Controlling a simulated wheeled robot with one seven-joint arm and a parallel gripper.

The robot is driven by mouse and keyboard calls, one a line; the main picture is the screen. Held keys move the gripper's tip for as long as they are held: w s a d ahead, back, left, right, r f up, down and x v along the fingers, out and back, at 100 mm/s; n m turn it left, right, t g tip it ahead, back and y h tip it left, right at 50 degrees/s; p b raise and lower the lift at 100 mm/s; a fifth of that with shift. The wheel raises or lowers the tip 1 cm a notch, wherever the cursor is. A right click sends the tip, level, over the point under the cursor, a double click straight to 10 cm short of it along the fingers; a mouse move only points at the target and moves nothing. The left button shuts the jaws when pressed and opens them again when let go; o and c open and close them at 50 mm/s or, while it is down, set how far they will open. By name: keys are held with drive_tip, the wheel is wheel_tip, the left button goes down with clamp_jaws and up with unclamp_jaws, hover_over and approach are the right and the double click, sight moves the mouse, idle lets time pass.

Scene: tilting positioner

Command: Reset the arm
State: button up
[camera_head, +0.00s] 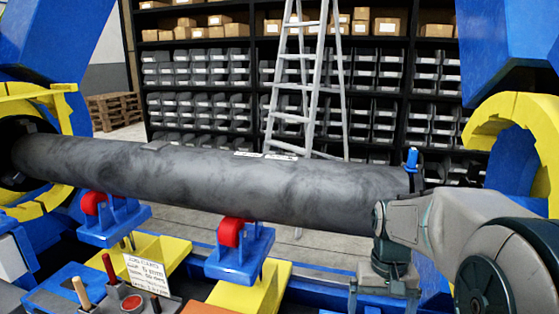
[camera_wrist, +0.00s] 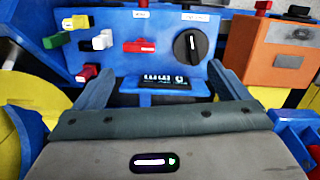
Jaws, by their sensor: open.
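My gripper (camera_wrist: 163,75) shows in the wrist view with its two blue-grey fingers spread wide apart and nothing between them. Beyond the fingers is a blue control panel (camera_wrist: 165,40) with a black rotary knob (camera_wrist: 187,45), a red lever (camera_wrist: 140,46) and yellow, white and green handles at the left. A small blue ledge with a dark label (camera_wrist: 165,83) lies between and beyond the fingertips. In the head view my arm reaches in from the right, its wrist low in front of the pipe's right end.
A long grey pipe (camera_head: 200,180) lies across the head view above red rollers (camera_head: 230,232) on blue stands. Yellow clamp rings (camera_head: 515,110) stand at both sides. A handwritten card (camera_head: 146,275) and handled tools are at lower left. An orange box (camera_wrist: 265,55) stands right of the panel.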

drive_tip(key=s+a+r+t+p, duration=0.1)
drive_tip(key=s+a+t, duration=0.1)
drive_tip(key=s, duration=0.3)
drive_tip(key=s+a+r+n+t+p, duration=0.1)
drive_tip(key=s+a+r, duration=0.1)
drive_tip(key=s+a, duration=0.2)
drive_tip(key=shift+s+r+n+t, duration=0.3)
drive_tip(key=shift+s+t, duration=0.1)
drive_tip(key=shift+s, duration=0.5)
drive_tip(key=shift+d, duration=0.1)
